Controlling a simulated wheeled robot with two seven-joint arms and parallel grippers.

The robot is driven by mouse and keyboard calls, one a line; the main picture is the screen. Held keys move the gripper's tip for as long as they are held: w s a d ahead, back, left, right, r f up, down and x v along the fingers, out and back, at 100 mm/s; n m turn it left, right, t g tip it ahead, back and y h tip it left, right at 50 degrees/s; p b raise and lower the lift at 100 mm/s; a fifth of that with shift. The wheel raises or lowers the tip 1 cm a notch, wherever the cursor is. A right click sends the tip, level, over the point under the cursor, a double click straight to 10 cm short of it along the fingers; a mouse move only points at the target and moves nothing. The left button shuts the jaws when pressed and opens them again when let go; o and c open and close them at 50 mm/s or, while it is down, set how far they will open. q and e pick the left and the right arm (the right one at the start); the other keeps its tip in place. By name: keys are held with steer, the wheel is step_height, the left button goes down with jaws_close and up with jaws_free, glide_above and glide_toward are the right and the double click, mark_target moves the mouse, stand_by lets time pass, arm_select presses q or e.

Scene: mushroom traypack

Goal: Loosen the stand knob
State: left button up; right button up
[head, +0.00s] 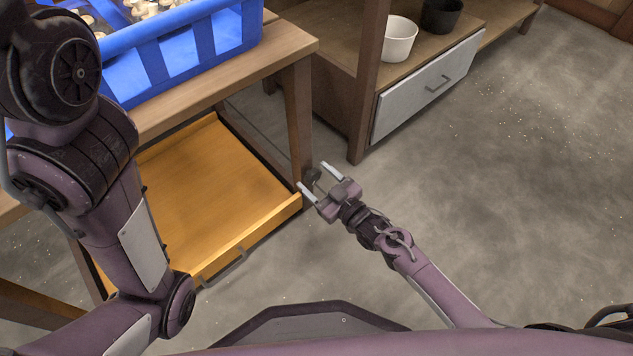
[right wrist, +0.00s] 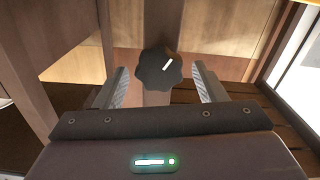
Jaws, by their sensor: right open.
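The stand knob is a dark, lobed knob with a white mark slanting up to the right. It shows in the right wrist view (right wrist: 160,69), in front of an upright wooden post. In the head view the knob (head: 314,177) is a small dark shape by the table leg, partly hidden. My right gripper (head: 311,174) is open, with its fingers pointing at the knob. In the right wrist view, the fingers of my right gripper (right wrist: 162,84) stand left and right of the knob with gaps on both sides. My left arm shows, but its gripper is out of view.
A blue crate (head: 166,51) of mushrooms stands on the wooden table (head: 283,45). An orange-brown drawer or tray (head: 215,180) is below. A shelf unit with a grey drawer (head: 427,88), a white pot (head: 399,40) and a black pot (head: 441,14) stands behind. The floor at right is clear.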

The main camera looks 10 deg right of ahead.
steer(key=shift+w+a, duration=0.1)
steer(key=shift+w, duration=0.05)
steer(key=shift+c, duration=0.4)
steer(key=c, duration=0.9)
